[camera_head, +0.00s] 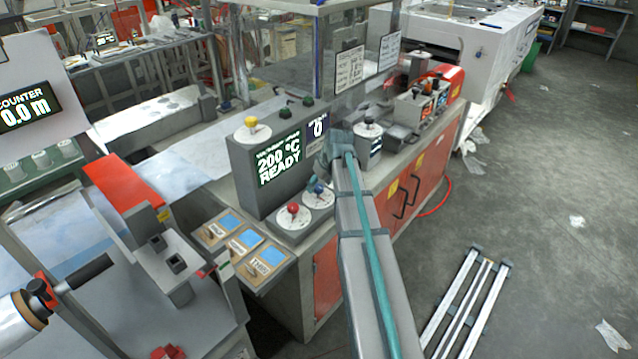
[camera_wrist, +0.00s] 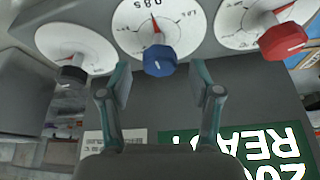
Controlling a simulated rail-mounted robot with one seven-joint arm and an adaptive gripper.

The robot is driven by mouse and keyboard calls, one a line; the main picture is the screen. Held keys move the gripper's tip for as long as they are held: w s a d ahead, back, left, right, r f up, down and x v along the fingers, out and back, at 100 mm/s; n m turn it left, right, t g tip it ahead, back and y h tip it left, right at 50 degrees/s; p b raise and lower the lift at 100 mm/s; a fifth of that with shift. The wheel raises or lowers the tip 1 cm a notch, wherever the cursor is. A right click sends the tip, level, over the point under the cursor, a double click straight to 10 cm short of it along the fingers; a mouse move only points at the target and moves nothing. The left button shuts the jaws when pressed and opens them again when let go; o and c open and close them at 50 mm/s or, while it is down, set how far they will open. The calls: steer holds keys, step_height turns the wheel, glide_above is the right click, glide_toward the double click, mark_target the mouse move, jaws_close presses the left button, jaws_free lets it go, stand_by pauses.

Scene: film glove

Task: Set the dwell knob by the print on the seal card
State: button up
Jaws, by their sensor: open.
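The blue knob (camera_wrist: 160,60) sits on a white dial (camera_wrist: 128,25) whose upside-down marking looks like 0.8 S, with a red pointer near it. It also shows in the head view (camera_head: 319,188). I cannot read a name on it. In the wrist view my gripper (camera_wrist: 160,88) is open, its fingers apart on either side of the blue knob and just short of it. In the head view my arm covers the fingers. Two printed white cards (camera_head: 350,68) hang on the clear panel; their print is too small to read, and I cannot tell which is the seal card.
A red knob (camera_wrist: 283,42) and a black knob (camera_wrist: 73,74) sit on dials beside the blue one. The grey control box (camera_head: 240,175) with a 200 °C READY display stands close by. Labelled sample bins (camera_head: 268,257) lie in front. Open floor (camera_head: 540,190) lies to the right.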

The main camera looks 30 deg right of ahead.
steer(key=shift+w+f, duration=0.2)
steer(key=shift+f, duration=0.35)
steer(key=shift+c, duration=0.3)
steer(key=c, duration=1.1)
steer(key=m+h, duration=0.1)
steer(key=m, duration=0.1)
steer(key=m+h+b, duration=0.1)
steer(key=m, duration=0.2)
steer(key=shift+a+b, duration=0.2)
steer(key=shift+b, duration=0.1)
steer(key=m, duration=0.2)
steer(key=m+g+h+b, duration=0.1)
steer(key=m, duration=0.1)
steer(key=shift+w+m+h, duration=0.1)
steer(key=shift+m+h, duration=0.2)
steer(key=shift+m+g+h+b, duration=0.3)
steer(key=shift+m, duration=0.9)
